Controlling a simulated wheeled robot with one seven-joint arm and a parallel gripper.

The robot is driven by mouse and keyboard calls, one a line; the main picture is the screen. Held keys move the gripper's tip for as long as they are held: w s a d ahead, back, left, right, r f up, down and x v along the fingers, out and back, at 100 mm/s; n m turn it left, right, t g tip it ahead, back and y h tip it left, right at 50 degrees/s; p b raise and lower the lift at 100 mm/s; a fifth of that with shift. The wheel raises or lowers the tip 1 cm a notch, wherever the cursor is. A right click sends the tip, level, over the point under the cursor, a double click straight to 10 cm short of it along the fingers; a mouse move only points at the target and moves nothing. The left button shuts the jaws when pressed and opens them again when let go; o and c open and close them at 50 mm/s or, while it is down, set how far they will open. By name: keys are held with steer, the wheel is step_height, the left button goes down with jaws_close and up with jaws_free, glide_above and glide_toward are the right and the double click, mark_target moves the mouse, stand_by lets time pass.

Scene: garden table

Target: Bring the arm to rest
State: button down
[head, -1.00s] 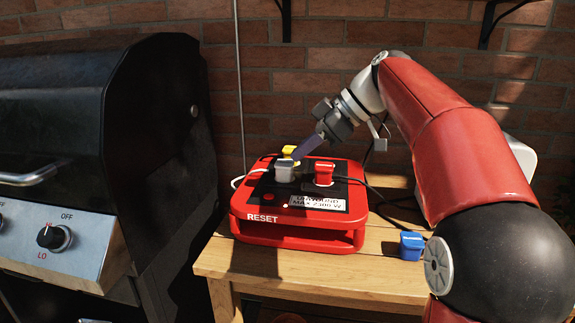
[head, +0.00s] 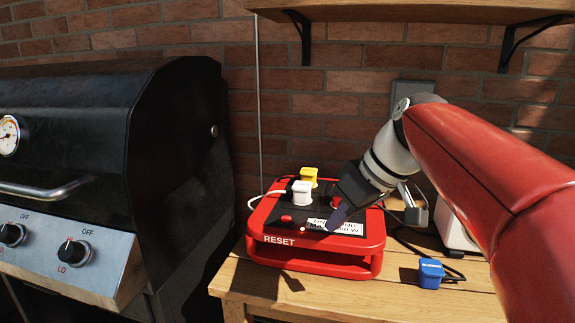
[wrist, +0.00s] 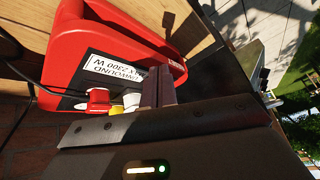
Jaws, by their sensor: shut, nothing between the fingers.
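My gripper (head: 338,212) is shut and empty. In the head view its fingertips are in front of the label on the red power reel box (head: 375,235), above its top face; I cannot tell whether they touch it. In the wrist view my gripper (wrist: 158,88) points past the box (wrist: 62,50). A white plug (head: 302,194), a yellow plug (head: 309,176) and a red plug (head: 336,198), partly hidden by the gripper, stand in the box's top.
The box sits on a wooden table (head: 245,285). A blue plug (head: 431,273) lies on the table at right. A black grill (head: 165,150) stands at left. A wooden shelf (head: 400,10) is above on the brick wall, with brackets.

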steer(key=s+d+f+m+t+h, duration=0.1)
steer(key=s+f+m, duration=0.3)
steer(key=s+f, duration=0.4)
steer(key=s+d+f+m+t+h, duration=0.1)
steer(key=s+d+f+m+h, duration=0.3)
steer(key=s+f, duration=0.4)
steer(key=shift+s+d+f, duration=0.25)
steer(key=shift+s+f, duration=0.05)
steer(key=shift+f, duration=0.3)
stand_by(1.5)
